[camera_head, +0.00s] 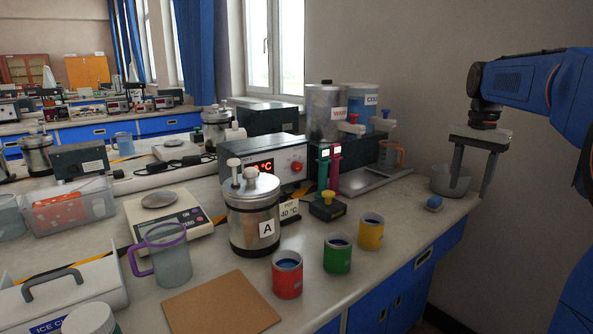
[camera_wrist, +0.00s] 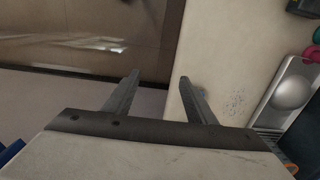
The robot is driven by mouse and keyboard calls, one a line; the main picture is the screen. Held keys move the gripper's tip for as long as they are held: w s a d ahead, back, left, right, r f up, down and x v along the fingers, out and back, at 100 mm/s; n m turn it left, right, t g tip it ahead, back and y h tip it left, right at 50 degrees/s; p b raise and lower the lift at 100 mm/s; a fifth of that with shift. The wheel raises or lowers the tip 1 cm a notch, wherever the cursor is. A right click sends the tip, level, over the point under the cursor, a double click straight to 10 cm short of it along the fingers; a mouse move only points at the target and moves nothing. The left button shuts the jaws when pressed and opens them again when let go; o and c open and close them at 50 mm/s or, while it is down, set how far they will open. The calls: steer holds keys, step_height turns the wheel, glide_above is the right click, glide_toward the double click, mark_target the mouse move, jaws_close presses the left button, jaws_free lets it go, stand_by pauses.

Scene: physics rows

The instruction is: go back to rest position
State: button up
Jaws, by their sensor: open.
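My gripper (camera_head: 471,172) is open and empty at the right in the head view, with its fingers pointing down. It hangs in front of a grey bowl (camera_head: 441,182) near the bench's right end. In the wrist view the two fingers of my gripper (camera_wrist: 158,85) are spread apart with nothing between them. My blue arm reaches in from the right edge of the head view. Whether the fingers touch the bowl cannot be told from the head view.
The bench (camera_head: 240,262) holds a steel vessel marked A (camera_head: 241,230), red (camera_head: 287,279), green (camera_head: 337,257) and yellow (camera_head: 371,235) cups, a purple-handled jug (camera_head: 173,266) and a brown board (camera_head: 222,306). A blue object (camera_head: 434,203) lies by the bowl. The wall stands behind.

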steer(key=s+a+f+n+t, duration=0.1)
steer(key=s+a+f+n, duration=0.2)
steer(key=s+a, duration=0.45)
steer(key=s+a+f+n+t, duration=0.2)
steer(key=s+a+f+n, duration=0.15)
steer(key=s, duration=0.65)
steer(key=s+a+f+n+t, duration=0.1)
steer(key=s+a+f+n, duration=0.3)
steer(key=s+f, duration=0.9)
steer(key=shift+s+a+t, duration=0.15)
steer(key=shift+a+t, duration=0.25)
steer(key=shift+o, duration=0.5)
